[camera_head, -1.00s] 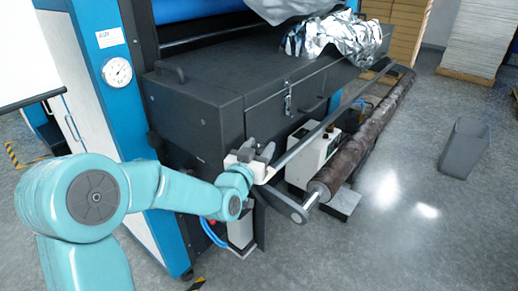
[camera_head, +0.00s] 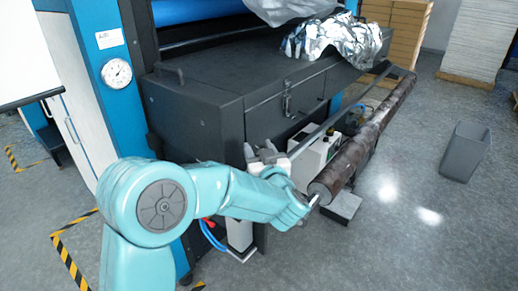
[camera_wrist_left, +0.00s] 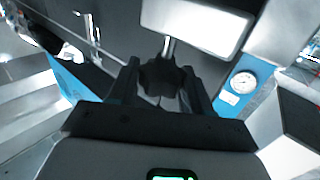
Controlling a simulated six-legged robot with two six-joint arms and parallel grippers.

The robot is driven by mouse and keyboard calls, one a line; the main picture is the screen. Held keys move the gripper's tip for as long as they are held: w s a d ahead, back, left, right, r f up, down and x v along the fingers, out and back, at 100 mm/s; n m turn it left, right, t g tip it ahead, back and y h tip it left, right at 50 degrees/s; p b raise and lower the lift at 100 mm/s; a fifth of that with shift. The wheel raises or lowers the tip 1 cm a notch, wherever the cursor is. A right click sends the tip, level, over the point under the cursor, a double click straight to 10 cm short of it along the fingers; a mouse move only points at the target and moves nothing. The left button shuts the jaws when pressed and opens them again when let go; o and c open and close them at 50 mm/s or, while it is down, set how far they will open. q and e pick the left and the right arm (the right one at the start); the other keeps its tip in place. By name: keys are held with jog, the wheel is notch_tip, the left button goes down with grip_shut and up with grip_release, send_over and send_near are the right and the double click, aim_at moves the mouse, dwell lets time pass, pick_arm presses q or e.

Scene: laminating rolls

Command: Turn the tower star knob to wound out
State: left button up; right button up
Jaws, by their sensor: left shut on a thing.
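The star knob (camera_wrist_left: 160,76) is dark and lobed in the left wrist view, on a short metal stem below a pale block (camera_wrist_left: 197,22). My left gripper (camera_wrist_left: 159,92) has one finger on each side of the knob and is shut on it. In the head view my left gripper (camera_head: 268,156) is at the near end of the roll tower, below the black cabinet's front corner. There the knob is hidden by the gripper and my arm. How far the knob is wound cannot be told. My right gripper is not in view.
The black cabinet (camera_head: 215,110) stands just behind the gripper. A long brown roll (camera_head: 365,140) on a bar runs away to the right. A gauge (camera_head: 117,73) sits on the blue frame. A grey bin (camera_head: 465,152) stands on open floor at right.

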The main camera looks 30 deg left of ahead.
pick_arm(q)
jog(key=shift+r+n+g+y, duration=0.1)
jog(key=shift+n+g+y, duration=0.5)
jog(key=shift+g, duration=0.4)
jog(key=o, duration=0.7)
jog(key=shift+o, duration=1.3)
jog(key=shift+w+a, duration=0.1)
jog(key=b+v, duration=0.3)
jog(key=v, duration=1.3)
jog(key=shift+f, duration=0.2)
jog(key=shift+d, duration=0.25)
